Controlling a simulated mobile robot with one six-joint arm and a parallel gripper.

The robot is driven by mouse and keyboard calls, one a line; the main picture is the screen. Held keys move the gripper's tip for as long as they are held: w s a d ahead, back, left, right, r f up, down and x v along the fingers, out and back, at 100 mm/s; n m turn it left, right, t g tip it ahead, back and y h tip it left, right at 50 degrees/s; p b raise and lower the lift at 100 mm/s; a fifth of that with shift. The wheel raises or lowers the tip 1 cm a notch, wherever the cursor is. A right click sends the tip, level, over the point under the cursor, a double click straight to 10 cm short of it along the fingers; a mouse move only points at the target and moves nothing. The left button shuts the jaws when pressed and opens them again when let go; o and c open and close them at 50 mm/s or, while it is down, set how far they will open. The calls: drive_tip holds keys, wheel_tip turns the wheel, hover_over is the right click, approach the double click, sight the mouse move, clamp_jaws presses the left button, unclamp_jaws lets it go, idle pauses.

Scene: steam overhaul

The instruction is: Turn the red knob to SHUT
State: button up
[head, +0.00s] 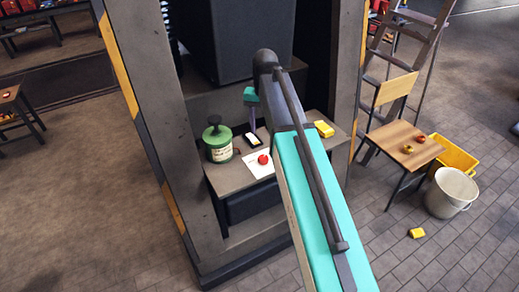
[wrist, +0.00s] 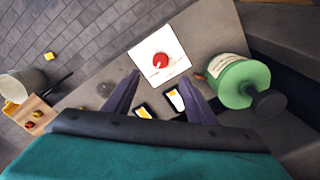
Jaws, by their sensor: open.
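The red knob (head: 263,160) sits on a white square plate (head: 258,167) on the grey bench in the head view. In the wrist view the red knob (wrist: 161,60) is near the middle of the white plate (wrist: 144,48), with small dark marks around it too small to read. My gripper (wrist: 164,86) is open, its two dark fingers apart and nothing between them at the tips. The knob lies beyond the fingertips, apart from them. In the head view my arm hides much of the gripper.
A green canister (head: 219,146) with a dark top stands left of the plate. A dark-framed item (head: 252,139) and a yellow block (head: 324,129) lie on the bench. Grey pillars flank it. A wooden chair (head: 405,146) and a white bucket (head: 451,192) stand right, on the floor.

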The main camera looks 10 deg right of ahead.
sight(263, 157)
drive_tip(key=shift+w, duration=0.2)
drive_tip(key=shift+f, duration=0.1)
drive_tip(key=shift+f, duration=0.1)
drive_tip(key=shift+f+p, duration=1.55)
drive_tip(key=shift+f, duration=5.15)
drive_tip(key=shift+c, duration=0.4)
drive_tip(key=c, duration=1)
drive_tip(key=shift+o, duration=0.2)
